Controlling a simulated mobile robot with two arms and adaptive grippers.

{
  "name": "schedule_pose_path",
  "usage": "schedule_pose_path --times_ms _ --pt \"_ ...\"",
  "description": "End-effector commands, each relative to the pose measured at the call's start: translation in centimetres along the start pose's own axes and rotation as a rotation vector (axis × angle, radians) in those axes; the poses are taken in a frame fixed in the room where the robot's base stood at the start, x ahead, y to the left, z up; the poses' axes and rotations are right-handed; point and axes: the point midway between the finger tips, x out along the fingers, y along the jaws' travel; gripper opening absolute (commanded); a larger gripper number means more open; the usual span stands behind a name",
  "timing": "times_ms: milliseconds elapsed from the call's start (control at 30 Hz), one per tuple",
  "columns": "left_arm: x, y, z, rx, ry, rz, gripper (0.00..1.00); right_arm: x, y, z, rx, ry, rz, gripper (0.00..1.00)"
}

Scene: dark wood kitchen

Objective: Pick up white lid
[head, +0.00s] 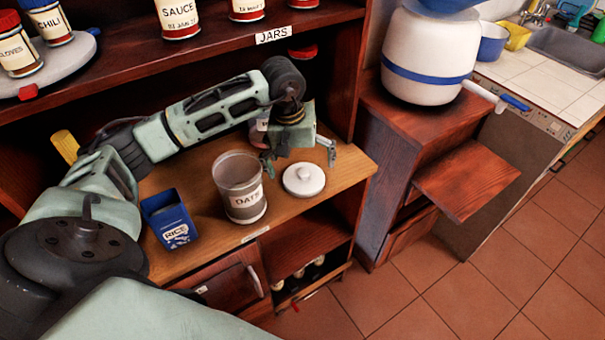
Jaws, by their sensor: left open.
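One finger is to the left of the lid's knob and the other to the right. I cannot tell whether a finger touches the lid. My right gripper is not in view.
A blue RICE box (170,219) stands further left. A shelf with jars (178,17) hangs above my arm. The counter's right edge is near the lid. A white and blue appliance (428,52) stands on the cabinet at right.

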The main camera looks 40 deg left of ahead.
Motion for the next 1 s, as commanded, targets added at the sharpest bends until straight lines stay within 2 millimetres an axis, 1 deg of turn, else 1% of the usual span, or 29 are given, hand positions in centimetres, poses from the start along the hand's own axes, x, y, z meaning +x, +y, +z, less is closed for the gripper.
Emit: schedule_pose_path --times_ms 33,100,200,333,500,1000 --pt "0.9 0.0 0.1 -0.001 -0.004 -0.002 1.00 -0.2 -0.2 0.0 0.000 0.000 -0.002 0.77" --pt "1.9 0.0 0.2 -0.001 -0.005 -0.001 1.00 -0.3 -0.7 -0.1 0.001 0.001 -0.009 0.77" --pt "3.0 0.0 0.1 0.000 -0.003 0.000 1.00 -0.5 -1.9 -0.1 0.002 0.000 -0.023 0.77" --pt "3.5 0.0 0.1 0.001 -0.001 0.000 1.00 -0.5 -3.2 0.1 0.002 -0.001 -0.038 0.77" --pt "3.5 0.0 0.1 0.001 0.000 0.001 0.99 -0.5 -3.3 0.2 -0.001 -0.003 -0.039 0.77" --pt "3.5 0.1 0.1 0.000 -0.001 0.001 0.55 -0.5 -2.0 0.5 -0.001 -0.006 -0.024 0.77"
